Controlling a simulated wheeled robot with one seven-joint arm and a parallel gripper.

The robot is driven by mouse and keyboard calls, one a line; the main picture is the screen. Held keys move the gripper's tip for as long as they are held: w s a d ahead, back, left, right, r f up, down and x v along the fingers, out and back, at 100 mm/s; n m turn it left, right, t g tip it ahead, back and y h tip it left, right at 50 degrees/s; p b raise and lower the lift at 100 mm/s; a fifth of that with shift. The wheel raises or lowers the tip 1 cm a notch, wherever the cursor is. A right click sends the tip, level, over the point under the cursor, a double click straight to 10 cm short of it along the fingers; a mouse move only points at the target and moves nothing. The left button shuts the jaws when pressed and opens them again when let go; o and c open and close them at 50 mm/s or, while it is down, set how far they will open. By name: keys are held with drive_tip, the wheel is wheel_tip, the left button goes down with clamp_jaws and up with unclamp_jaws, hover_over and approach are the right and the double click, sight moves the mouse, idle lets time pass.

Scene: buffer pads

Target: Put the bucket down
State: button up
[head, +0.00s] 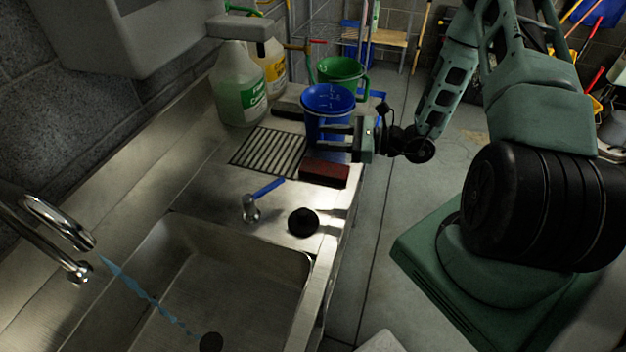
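The blue bucket (327,101) is upright at the right edge of the steel counter (212,165), beyond the drain grate. It has pale markings inside. My gripper (322,138) reaches in from the right. Its two fingers are spread apart and lie across the near side of the bucket's lower part, with blue wall showing between them. I cannot tell whether they touch it. The bucket's base is partly hidden by the fingers, so its contact with the counter is unclear.
A green bucket (342,70) stands just behind. Two jugs, one green-labelled (238,88), stand left of the buckets. A dark red block (324,174) lies in front of the gripper. A blue-handled tap (252,204), black plug (303,221) and sink (222,285) are nearer.

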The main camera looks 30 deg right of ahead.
drive_tip(key=s+a+r+n+g+y, duration=0.35)
drive_tip(key=a+r+n+g, duration=0.25)
drive_tip(key=a+n+g, duration=0.5)
drive_tip(key=s+a+r+n+h, duration=0.4)
drive_tip(key=s+a+n+h, duration=0.2)
drive_tip(key=s+n+h, duration=0.2)
drive_tip(key=s+a+r+n+h, duration=0.5)
drive_tip(key=s+a+n+h, duration=0.1)
drive_tip(key=s+n, duration=0.6)
drive_tip(key=shift+s+a+r+n+g+h, duration=0.2)
drive_tip(key=shift+s+n+g+h, duration=0.15)
drive_tip(key=shift+n+h, duration=0.6)
drive_tip(key=shift+f, duration=0.1)
